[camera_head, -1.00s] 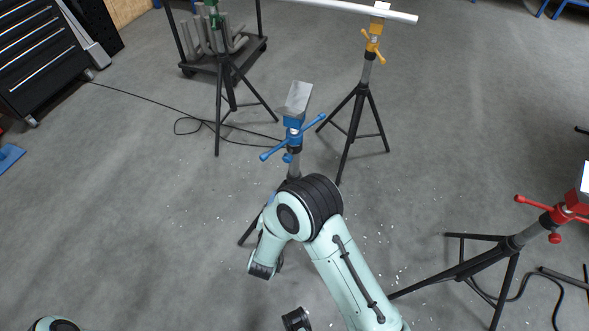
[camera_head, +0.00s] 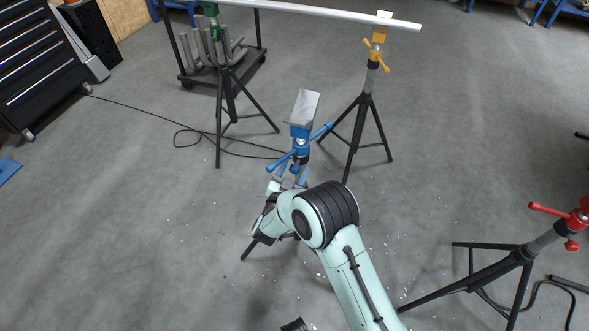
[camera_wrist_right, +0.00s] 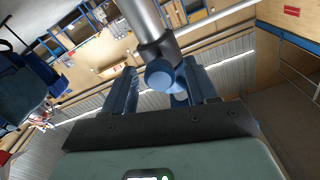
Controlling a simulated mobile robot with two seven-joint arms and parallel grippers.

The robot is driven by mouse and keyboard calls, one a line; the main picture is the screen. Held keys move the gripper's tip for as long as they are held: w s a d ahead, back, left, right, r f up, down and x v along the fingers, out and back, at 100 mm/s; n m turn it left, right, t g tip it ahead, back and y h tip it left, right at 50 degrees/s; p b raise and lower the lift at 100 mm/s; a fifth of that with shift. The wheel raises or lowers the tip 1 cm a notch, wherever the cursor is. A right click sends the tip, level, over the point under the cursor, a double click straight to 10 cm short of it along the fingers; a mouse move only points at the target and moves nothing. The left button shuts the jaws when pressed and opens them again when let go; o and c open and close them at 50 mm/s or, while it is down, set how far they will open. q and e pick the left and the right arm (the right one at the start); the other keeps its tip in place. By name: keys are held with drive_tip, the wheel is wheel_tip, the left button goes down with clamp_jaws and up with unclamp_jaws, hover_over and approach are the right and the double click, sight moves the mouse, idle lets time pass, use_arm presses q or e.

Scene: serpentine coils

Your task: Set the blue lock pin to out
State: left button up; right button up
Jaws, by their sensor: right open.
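The blue lock pin (camera_head: 294,169) is a small round knob on the collar of the blue stand (camera_head: 302,132), below its T-handle. In the right wrist view the blue knob (camera_wrist_right: 158,76) faces the camera, in front of a dark collar on a grey metal tube. My right gripper (camera_head: 287,174) is at the blue stand's collar. In the wrist view its two fingers (camera_wrist_right: 164,72) are apart, one on each side of the knob, and not closed on it. Whether a finger touches the knob cannot be told. My left gripper is out of view.
A yellow stand (camera_head: 376,56) and a green stand (camera_head: 212,14) carry a long pale pipe (camera_head: 320,12) behind. A red stand (camera_head: 560,222) is at the right. A dark cart (camera_head: 222,65) stands at the back left. A thin cable lies on the floor.

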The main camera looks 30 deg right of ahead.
drive_tip(key=shift+w+d, duration=0.25)
drive_tip(key=shift+d, duration=0.05)
clamp_jaws()
drive_tip(key=shift+v, duration=1.4)
drive_tip(key=shift+f, duration=0.1)
drive_tip(key=shift+c, duration=0.6)
unclamp_jaws()
drive_tip(key=shift+a, duration=0.1)
drive_tip(key=shift+o, duration=0.6)
